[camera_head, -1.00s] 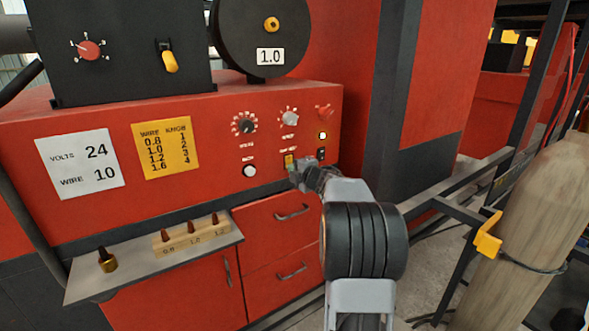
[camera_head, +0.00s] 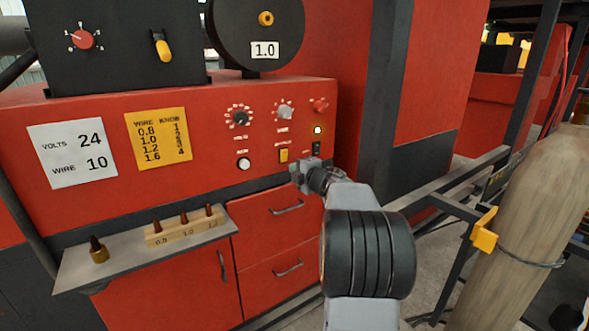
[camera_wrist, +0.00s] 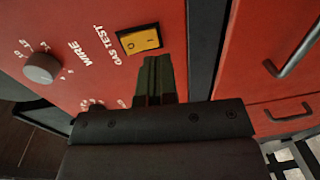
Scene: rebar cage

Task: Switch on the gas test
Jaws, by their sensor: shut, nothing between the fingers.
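The gas test switch (camera_head: 283,155) is a small yellow rocker in a black frame, low on the red machine panel. In the wrist view the rocker (camera_wrist: 139,39) sits beside the words GAS TEST, with I and 0 marks on it. I cannot tell which side is pressed in. My gripper (camera_head: 298,171) is just below and right of the switch in the head view. In the wrist view its dark fingers (camera_wrist: 155,75) are closed together and empty, pointing at the rocker's lower edge. Whether they touch it is unclear.
Above the switch are a grey WIRE knob (camera_head: 285,112) and a black knob (camera_head: 240,118). A white button (camera_head: 243,164) is to the left. A lit lamp (camera_head: 318,130) and a red knob (camera_head: 319,104) are to the right. Drawers (camera_head: 285,207) lie below.

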